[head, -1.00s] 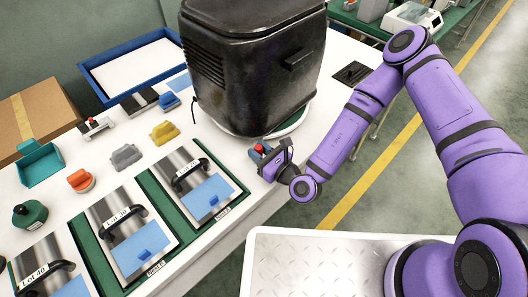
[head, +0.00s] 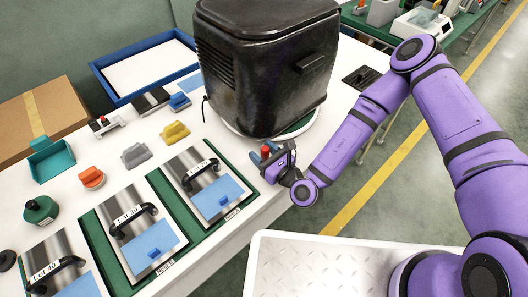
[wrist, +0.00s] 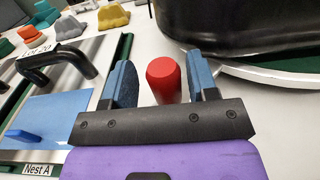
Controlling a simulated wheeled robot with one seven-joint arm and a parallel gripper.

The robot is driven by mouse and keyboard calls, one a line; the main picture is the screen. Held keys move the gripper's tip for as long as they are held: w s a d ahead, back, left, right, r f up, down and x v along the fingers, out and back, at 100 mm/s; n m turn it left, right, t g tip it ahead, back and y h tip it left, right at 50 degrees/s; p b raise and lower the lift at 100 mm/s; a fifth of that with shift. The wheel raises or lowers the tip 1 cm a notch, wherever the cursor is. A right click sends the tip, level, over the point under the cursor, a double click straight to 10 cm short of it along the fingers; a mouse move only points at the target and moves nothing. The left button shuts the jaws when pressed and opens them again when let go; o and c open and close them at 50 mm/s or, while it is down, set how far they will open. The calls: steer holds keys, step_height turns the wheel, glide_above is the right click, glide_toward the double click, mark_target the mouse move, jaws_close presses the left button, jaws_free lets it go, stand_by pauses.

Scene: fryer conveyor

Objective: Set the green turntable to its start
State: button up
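The green turntable (head: 298,127) shows as a strip of green with a pale rim under the black fryer (head: 262,75). The green also shows at the right of the wrist view (wrist: 290,78), and the fryer hides most of it. A red knob (wrist: 166,80) stands upright near the rim, at the table's front edge. My gripper (wrist: 163,80) is open, with one blue finger to each side of the knob and gaps visible. In the head view my gripper (head: 266,153) is low at the table edge. What the knob is fixed to is hidden.
Metal plates with black handles (head: 193,174) and blue pads lie in green nests to the left. Grey (head: 136,155) and yellow (head: 175,132) blocks, an orange knob (head: 92,177) and a teal bin (head: 52,160) stand behind them. A blue-rimmed tray (head: 102,78) is at the back.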

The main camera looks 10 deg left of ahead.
steer(key=v, duration=1)
steer(key=shift+s+d, duration=0.25)
steer(key=shift+s, duration=0.05)
steer(key=d+r+n+g+y, duration=0.3)
steer(key=r+n+g+y, duration=0.1)
steer(key=r+n+g, duration=1.7)
steer(key=s+d+r+n+t+h, duration=0.2)
steer(key=s+d+r+t+h, duration=0.3)
steer(key=d+r, duration=0.7)
steer(key=s+d+r+n+t+h, duration=0.3)
steer(key=s+d+r+t+h, duration=0.2)
steer(key=d+r+t+h, duration=0.4)
steer(key=d+r+h, duration=0.3)
steer(key=d, duration=0.2)
steer(key=shift+t+h, duration=0.3)
stand_by(0.4)
